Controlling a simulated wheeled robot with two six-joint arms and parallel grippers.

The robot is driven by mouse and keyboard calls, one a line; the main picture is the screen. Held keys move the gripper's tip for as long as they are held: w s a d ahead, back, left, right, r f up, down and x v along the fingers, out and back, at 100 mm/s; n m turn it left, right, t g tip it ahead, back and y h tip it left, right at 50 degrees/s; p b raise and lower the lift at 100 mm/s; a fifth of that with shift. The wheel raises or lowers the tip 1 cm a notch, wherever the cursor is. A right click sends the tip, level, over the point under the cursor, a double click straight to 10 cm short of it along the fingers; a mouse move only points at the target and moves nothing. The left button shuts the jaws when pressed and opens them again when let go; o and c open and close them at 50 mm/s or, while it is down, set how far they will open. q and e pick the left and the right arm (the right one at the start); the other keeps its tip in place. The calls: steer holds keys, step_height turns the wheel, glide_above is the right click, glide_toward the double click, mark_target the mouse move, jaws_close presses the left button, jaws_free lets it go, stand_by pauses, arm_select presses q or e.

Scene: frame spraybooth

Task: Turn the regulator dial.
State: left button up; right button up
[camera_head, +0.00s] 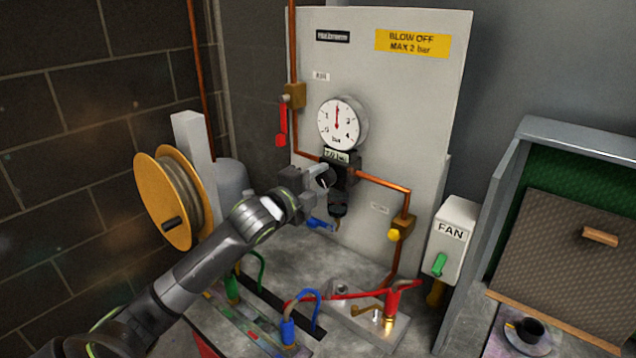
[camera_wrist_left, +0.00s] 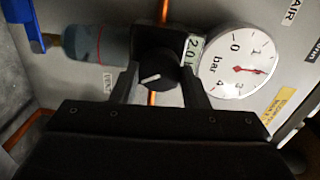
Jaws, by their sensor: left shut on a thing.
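The regulator dial (camera_wrist_left: 157,77) is a round black knob with a white pointer mark, seen in the left wrist view. My left gripper (camera_wrist_left: 159,86) has a finger on each side of it and is shut on it. In the head view my left gripper (camera_head: 322,179) reaches the regulator from the left and covers much of the dial. The round white gauge (camera_head: 338,122) sits just above; its red needle points straight up, at about 2 bar. A small label (camera_wrist_left: 194,50) beside the dial seems to read 2.0. My right gripper is not in view.
A red-handled valve (camera_head: 281,125) hangs left of the gauge, and a yellow BLOW OFF MAX 2 bar sign (camera_head: 412,43) is above right. A hose reel (camera_head: 163,200) stands left. Colored hoses and fittings crowd the bench below. A FAN switch box (camera_head: 452,238) is right.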

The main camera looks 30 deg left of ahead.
arm_select(q)
steer(key=shift+r, duration=0.3)
steer(key=o, duration=1)
steer(key=shift+w+f, duration=0.2)
steer(key=shift+f, duration=0.05)
steer(key=shift+s, duration=0.1)
steer(key=shift+s+f, duration=0.1)
steer(key=shift+s, duration=0.4)
steer(key=s+p, duration=0.1)
steer(key=s, duration=0.4)
steer(key=s+p, duration=0.1)
steer(key=s, duration=0.4)
steer(key=s+a+p, duration=0.1)
steer(key=s, duration=0.5)
steer(key=shift+s+r, duration=0.1)
steer(key=shift+r, duration=0.2)
